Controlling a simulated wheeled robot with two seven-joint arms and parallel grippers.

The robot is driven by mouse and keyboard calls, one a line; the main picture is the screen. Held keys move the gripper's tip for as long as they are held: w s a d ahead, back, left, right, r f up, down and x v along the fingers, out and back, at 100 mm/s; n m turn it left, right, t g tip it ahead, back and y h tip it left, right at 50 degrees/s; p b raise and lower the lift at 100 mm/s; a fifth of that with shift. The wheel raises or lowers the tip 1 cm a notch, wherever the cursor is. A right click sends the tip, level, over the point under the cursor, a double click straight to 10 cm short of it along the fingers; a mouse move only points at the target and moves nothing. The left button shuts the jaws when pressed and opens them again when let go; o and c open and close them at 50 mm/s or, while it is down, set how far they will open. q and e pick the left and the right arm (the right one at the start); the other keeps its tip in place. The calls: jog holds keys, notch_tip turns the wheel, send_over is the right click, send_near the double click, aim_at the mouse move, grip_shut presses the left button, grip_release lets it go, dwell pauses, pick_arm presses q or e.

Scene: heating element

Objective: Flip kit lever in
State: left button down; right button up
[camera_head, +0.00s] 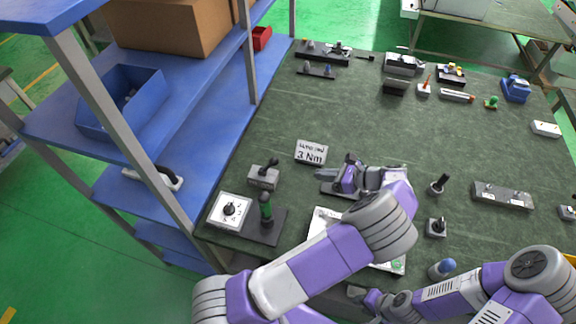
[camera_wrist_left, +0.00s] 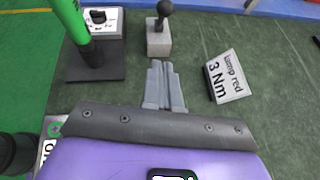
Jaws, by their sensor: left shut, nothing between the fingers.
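A grey block with a black ball-topped lever (camera_head: 264,174) stands on the left side of the green table. In the left wrist view the lever (camera_wrist_left: 163,12) points up from its block, just beyond my fingertips. My left gripper (camera_head: 325,182) is shut and empty, to the right of the block and apart from it. Its closed fingers show in the left wrist view (camera_wrist_left: 163,82). A green-handled lever (camera_head: 266,208) stands upright on a dark plate nearer the table's left edge. Which lever is the kit lever is not marked. My right gripper (camera_head: 362,295) is low at the near edge, its fingers unclear.
A sign reading "3 Nm" (camera_head: 311,152) stands behind my left gripper. A white dial box (camera_head: 230,210) is beside the green lever. A white board (camera_head: 318,226) lies partly under my left arm. Blue shelving (camera_head: 205,75) borders the table's left side. Several small fixtures stand right.

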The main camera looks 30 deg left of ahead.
pick_arm(q)
send_near(270, 164)
notch_tip(270, 164, down, 5)
jog(key=shift+w+a+r, duration=0.15)
jog(key=shift+a+r, duration=0.05)
jog(key=shift+a, duration=0.4)
jog(key=shift+w+a+r, duration=0.15)
jog(key=shift+a+r, duration=0.05)
jog(key=shift+a, duration=0.35)
jog(key=shift+w+a+r, duration=0.15)
jog(key=shift+a+r, duration=0.05)
jog(key=shift+a, duration=0.4)
jog(key=shift+r+p, duration=0.1)
jog(key=shift+p, duration=0.2)
